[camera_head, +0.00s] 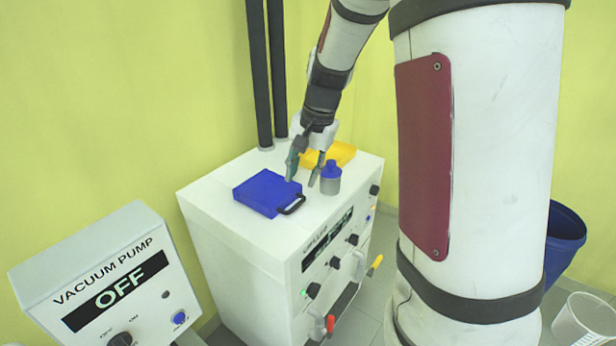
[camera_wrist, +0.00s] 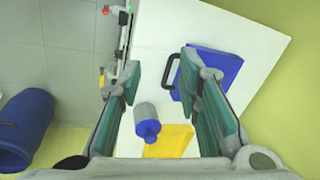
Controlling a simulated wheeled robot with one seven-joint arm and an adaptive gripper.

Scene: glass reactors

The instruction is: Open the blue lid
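The blue lid (camera_head: 267,190) is a flat square on the white cabinet's top, with a black handle (camera_head: 292,205) at its front right side. It looks closed. In the wrist view the lid (camera_wrist: 217,72) is at the upper right, partly hidden behind a finger, and its handle (camera_wrist: 172,72) is just left of that finger. My gripper (camera_head: 303,182) is open and empty above the cabinet top. One finger is close to the lid's right side and the other is near the bottle. In the wrist view the gripper (camera_wrist: 158,85) has its fingers wide apart.
A grey bottle with a blue cap (camera_head: 330,178) stands right of the lid, before a yellow lid (camera_head: 335,154). The white cabinet (camera_head: 225,239) has knobs and valves in front. Two dark pipes (camera_head: 267,75) rise behind. A vacuum pump box (camera_head: 98,280) reads OFF. A blue bin (camera_head: 565,240) stands right.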

